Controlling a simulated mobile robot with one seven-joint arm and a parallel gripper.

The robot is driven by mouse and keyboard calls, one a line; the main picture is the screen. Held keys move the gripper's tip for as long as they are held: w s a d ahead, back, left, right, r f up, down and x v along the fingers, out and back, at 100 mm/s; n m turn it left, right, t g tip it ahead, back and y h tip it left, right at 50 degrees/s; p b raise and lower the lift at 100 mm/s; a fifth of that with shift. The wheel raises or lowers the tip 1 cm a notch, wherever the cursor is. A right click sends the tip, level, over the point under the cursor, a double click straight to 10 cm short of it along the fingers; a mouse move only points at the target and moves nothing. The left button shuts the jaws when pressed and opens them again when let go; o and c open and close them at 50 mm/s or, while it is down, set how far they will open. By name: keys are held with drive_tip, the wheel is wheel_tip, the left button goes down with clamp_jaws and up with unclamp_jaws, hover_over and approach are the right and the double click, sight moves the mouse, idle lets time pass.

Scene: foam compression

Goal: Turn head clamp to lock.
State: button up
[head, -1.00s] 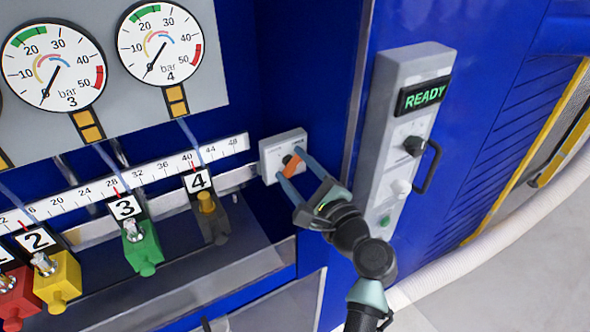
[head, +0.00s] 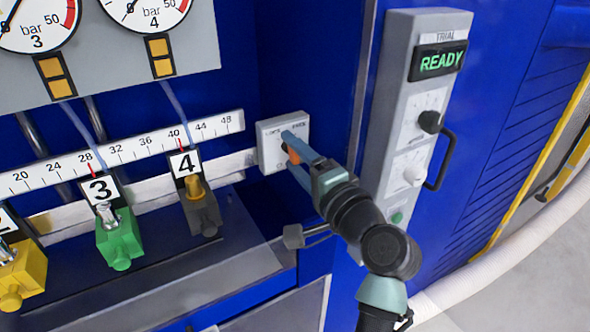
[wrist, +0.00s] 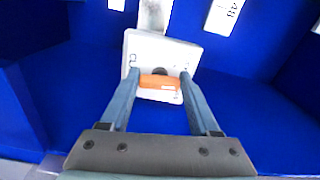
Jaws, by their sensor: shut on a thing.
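The head clamp is a pale grey box (head: 270,154) on the blue wall at the right end of the scale rail, with an orange handle (head: 293,155) on its face. My gripper (head: 289,150) reaches it from the lower right and is shut on the orange handle. In the wrist view, the two blue-grey fingers of my gripper (wrist: 160,78) stand on either side of the orange handle (wrist: 157,82), which lies crosswise between them. A dark round knob sits just behind the handle. The lettering on the box is partly hidden and too small to read surely.
A grey control panel (head: 400,105) with a READY display, knobs and a black handle stands close to the right of my arm. Numbered blocks, green (head: 120,240) and dark grey (head: 203,215) among them, line the rail at left. Gauges hang above.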

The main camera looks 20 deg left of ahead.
drive_tip(key=n+b, duration=0.3)
drive_tip(key=shift+f+n+b, duration=0.3)
drive_tip(key=shift+f, duration=0.05)
drive_tip(key=shift+d+r+n+b, duration=0.1)
drive_tip(key=shift+r+n+b, duration=0.05)
drive_tip(key=shift+n+b, duration=1.65)
drive_tip(key=o, duration=1.4)
drive_tip(key=shift+c, duration=0.2)
drive_tip(key=v, duration=1.3)
drive_tip(key=shift+b, duration=0.3)
drive_tip(key=shift+r, duration=0.1)
